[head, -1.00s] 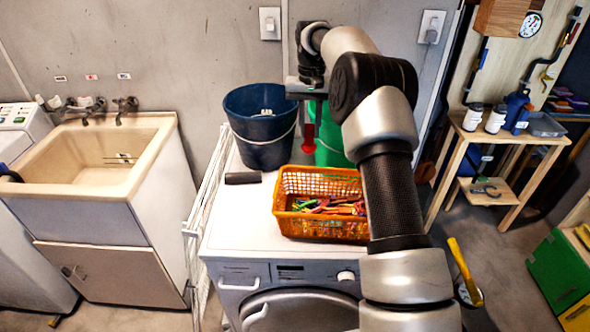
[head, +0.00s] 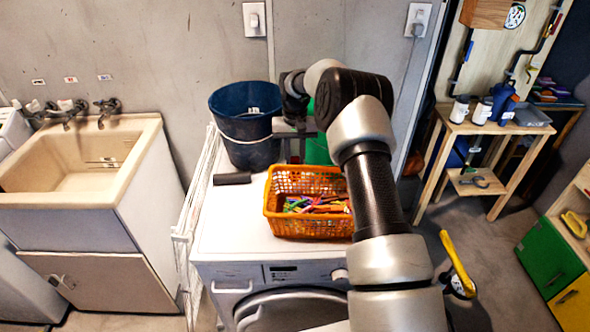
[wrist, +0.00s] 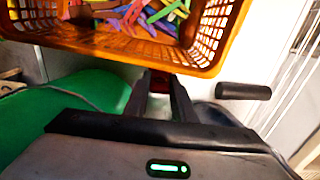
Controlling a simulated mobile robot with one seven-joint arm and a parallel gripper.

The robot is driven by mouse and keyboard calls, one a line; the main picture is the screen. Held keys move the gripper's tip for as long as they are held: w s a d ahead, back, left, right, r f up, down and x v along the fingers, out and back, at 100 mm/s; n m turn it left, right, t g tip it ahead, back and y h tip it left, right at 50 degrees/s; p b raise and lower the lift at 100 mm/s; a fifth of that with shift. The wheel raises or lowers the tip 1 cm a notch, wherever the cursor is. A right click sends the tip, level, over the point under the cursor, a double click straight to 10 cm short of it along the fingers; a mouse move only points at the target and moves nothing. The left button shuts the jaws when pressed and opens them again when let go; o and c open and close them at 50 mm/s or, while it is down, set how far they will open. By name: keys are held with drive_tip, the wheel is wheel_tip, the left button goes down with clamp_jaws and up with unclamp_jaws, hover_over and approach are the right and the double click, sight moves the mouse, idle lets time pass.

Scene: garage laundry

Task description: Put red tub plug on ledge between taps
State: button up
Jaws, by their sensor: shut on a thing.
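My gripper (head: 297,137) is over the washing machine, just right of the blue bucket and behind the orange basket. In the wrist view my gripper (wrist: 160,84) is shut on a small red piece, which I take as the red tub plug (wrist: 157,86); the fingers hide most of it. I cannot make the plug out clearly in the head view. The cream sink (head: 128,150) stands at the left, well apart from my gripper. Its back ledge (head: 87,122) carries the taps (head: 107,108) along the wall.
On the white washing machine (head: 225,235) stand the blue bucket (head: 240,125), a green bucket (head: 318,150), the orange basket (head: 275,215) of coloured pegs and a black cylinder (head: 232,179). A white folded rack (head: 195,210) stands between machine and sink. A wooden bench (head: 440,155) is right.

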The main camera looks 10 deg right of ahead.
drive_tip(key=shift+f, duration=2.15)
drive_tip(key=o, duration=1.1)
drive_tip(key=shift+c, duration=0.2)
